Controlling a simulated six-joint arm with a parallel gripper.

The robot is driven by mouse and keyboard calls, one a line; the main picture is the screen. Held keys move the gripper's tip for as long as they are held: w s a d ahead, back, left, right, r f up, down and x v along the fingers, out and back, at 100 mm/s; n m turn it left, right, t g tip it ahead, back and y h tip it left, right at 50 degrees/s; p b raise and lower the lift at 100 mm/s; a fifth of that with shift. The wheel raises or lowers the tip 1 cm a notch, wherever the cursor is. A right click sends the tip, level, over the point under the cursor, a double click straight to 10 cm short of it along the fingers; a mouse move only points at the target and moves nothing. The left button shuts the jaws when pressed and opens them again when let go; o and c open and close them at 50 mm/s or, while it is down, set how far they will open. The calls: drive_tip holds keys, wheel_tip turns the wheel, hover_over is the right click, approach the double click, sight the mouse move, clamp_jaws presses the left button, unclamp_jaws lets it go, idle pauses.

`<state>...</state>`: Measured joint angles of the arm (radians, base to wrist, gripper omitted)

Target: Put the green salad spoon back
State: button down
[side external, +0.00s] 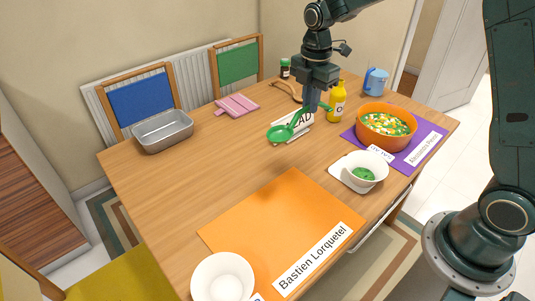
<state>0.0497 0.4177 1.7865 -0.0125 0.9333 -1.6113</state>
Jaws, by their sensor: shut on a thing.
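The green salad spoon (282,132) is held by my gripper (311,107) near the back middle of the wooden table. Its bowl end points to the left and its handle runs up to the right through the jaws. The spoon is in front of a white label card (291,129) and partly covers its lettering. I cannot tell whether the spoon touches the card or the table. My gripper points down and is shut on the spoon.
An orange bowl of salad (385,122) stands on a purple mat (411,155) at right, with a yellow bottle (337,103) beside it. A white bowl (358,165) with green contents is nearer. A metal tin (163,134) stands at left.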

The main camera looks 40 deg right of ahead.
drive_tip(key=shift+a+r, duration=0.15)
drive_tip(key=shift+a, duration=0.3)
wheel_tip(320, 180, down, 16)
idle(0.4)
drive_tip(key=shift+f, duration=2.05)
drive_tip(key=c, duration=1.5)
unclamp_jaws()
drive_tip(key=shift+f, duration=0.1)
drive_tip(key=shift+o, duration=0.2)
